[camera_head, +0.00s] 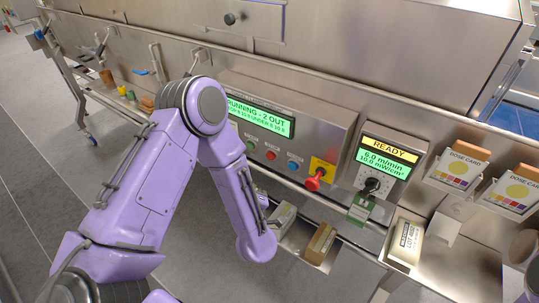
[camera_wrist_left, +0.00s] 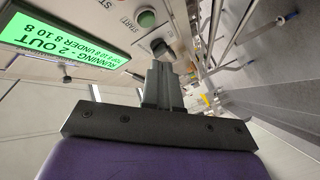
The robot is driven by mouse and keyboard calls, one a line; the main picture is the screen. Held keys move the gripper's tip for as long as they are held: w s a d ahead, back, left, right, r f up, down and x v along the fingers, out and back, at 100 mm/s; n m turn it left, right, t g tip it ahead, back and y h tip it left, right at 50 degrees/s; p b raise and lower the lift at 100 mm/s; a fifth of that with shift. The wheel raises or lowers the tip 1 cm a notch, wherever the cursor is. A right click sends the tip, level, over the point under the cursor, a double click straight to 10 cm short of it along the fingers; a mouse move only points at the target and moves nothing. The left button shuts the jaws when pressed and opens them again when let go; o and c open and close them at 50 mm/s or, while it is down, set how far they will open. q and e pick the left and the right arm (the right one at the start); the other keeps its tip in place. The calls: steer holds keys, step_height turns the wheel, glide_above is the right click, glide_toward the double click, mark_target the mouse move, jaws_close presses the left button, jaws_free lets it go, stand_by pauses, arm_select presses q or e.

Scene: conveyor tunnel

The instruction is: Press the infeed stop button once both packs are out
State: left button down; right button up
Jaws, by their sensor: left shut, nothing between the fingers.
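The control panel (camera_head: 330,150) has a green display (camera_head: 262,117) reading "RUNNING - 2 OUT". Below it are a green button (camera_head: 251,145), a red button (camera_head: 271,155) and a blue button (camera_head: 293,163); their labels are too small here. My left gripper is hidden behind its arm in the head view. In the left wrist view my left gripper (camera_wrist_left: 160,66) is shut and empty, its tips close to a dark round control beside the green START button (camera_wrist_left: 147,18); contact cannot be told. A pale pack marked LOT (camera_head: 405,243) lies on the right tray. My right gripper is out of view.
A red knob on a yellow plate (camera_head: 318,174) projects from the panel. Right of it is a READY display (camera_head: 388,157) with a black dial (camera_head: 373,185). A brown box (camera_head: 320,243) and a pale box (camera_head: 283,217) sit low. Dose cards (camera_head: 459,169) stand right.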

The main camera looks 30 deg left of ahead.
mark_target(271, 156)
arm_select(q)
steer(key=w+b, duration=0.2)
steer(key=w, duration=0.6)
steer(key=shift+w+d, duration=0.35)
steer(key=shift+w, duration=0.05)
stand_by(1.7)
steer(key=shift+w, duration=0.45)
steer(key=shift+w+b, duration=0.3)
steer(key=shift+w, duration=0.2)
stand_by(0.7)
steer(key=shift+s+p, duration=0.35)
steer(key=shift+s, duration=0.6)
